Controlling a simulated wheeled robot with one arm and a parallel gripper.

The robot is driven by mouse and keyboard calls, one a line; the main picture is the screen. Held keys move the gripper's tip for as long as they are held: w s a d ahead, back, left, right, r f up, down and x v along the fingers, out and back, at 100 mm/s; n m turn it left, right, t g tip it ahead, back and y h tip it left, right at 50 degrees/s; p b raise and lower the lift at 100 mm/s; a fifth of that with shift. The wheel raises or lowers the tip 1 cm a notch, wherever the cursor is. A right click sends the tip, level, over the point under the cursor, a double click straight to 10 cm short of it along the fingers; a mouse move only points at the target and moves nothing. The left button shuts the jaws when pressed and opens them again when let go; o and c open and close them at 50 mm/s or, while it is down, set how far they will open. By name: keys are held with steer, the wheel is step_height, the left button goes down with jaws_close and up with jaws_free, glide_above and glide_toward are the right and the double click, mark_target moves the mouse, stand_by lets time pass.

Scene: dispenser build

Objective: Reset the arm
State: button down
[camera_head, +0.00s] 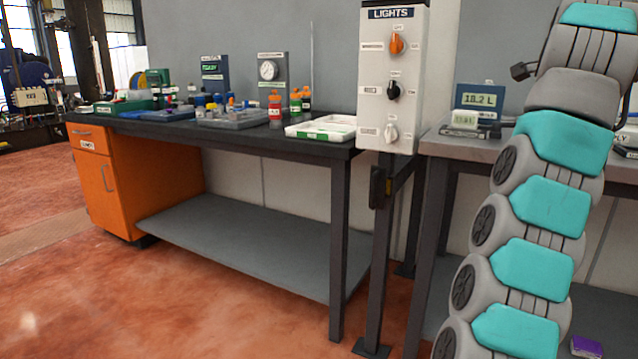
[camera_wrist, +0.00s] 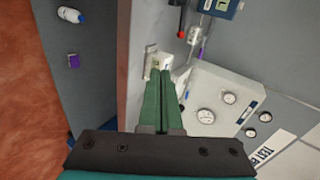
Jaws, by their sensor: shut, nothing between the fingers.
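My gripper (camera_wrist: 163,75) shows in the wrist view, with its two long green fingers together and nothing between them. The fingertips appear close to a small white object (camera_wrist: 163,60) on a light surface; I cannot tell whether they touch it. In the head view my teal and grey arm rises along the right side and leaves the top of the picture. My gripper is out of that view.
A white LIGHTS panel (camera_head: 394,75) with three knobs stands on a dark post between two benches. The dark-topped bench (camera_head: 290,138) holds bottles and trays. A display unit (camera_head: 478,103) stands on the right bench. In the wrist view, a white dial panel (camera_wrist: 215,88) is right of the fingers.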

steer(key=a+f+n+g+y, duration=0.1)
steer(key=a+f+n+y, duration=0.2)
steer(key=a+f+n, duration=0.5)
steer(key=a+f+n+g+y, duration=0.2)
steer(key=a+f+n, duration=0.1)
steer(key=a, duration=0.9)
steer(key=s+a+f+n+g, duration=0.1)
steer(key=s+a+f+n, duration=0.3)
steer(key=s+a+f, duration=0.2)
steer(key=s+a+f+n+g, duration=0.2)
steer(key=s+a+f, duration=0.1)
steer(key=s+f, duration=0.6)
steer(key=s+a+f+n+g+y, duration=0.1)
steer(key=s+a+f+n+g, duration=0.2)
steer(key=s+f, duration=0.6)
steer(key=s+a+f+n+g, duration=0.2)
steer(key=s+f, duration=0.7)
steer(key=s, duration=0.9)
steer(key=shift+a+n, duration=0.7)
steer(key=shift+a, duration=0.15)
